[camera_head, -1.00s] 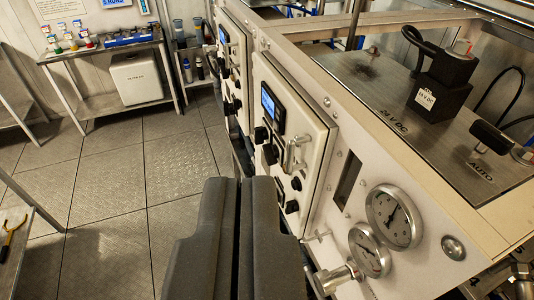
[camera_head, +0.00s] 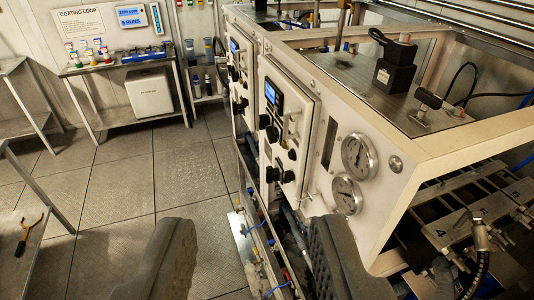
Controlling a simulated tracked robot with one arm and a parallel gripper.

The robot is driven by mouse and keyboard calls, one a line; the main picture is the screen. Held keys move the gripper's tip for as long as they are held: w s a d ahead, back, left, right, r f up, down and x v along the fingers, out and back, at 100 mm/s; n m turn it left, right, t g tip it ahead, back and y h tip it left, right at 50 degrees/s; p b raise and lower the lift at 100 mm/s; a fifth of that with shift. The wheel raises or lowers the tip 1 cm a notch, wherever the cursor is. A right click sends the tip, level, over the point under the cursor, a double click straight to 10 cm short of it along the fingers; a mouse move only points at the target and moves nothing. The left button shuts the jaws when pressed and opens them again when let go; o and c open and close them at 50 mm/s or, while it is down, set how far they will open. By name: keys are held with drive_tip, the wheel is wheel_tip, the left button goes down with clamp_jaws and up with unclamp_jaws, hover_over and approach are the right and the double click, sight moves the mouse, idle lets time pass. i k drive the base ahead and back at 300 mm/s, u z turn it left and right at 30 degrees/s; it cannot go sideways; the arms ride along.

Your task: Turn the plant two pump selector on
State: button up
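Two white control panels stand on the side of the machine frame. The nearer panel (camera_head: 306,102) has a blue-lit display (camera_head: 273,97), a metal handle (camera_head: 292,124) and several black knobs, including an upper knob (camera_head: 272,133) and a lower knob (camera_head: 273,174). The farther panel (camera_head: 240,45) also has a display and dark knobs. I cannot read which panel is plant two or which way any knob points. My gripper (camera_head: 245,240) is open and empty. Its two grey fingers are wide apart, in front of and below the nearer panel, with no visible contact.
Two round gauges (camera_head: 359,157) sit right of the nearer panel. A black 24 V block (camera_head: 394,75) stands on the frame's top plate. Hoses and pipework lie low by the right finger. A bench (camera_head: 118,62) with bottles stands at the back left. The tiled floor (camera_head: 120,190) is clear.

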sight(272, 132)
drive_tip(key=z, duration=2.65)
drive_tip(key=k, duration=1)
drive_tip(key=u, duration=2.1)
drive_tip(key=i, duration=1)
drive_tip(key=z, duration=0.05)
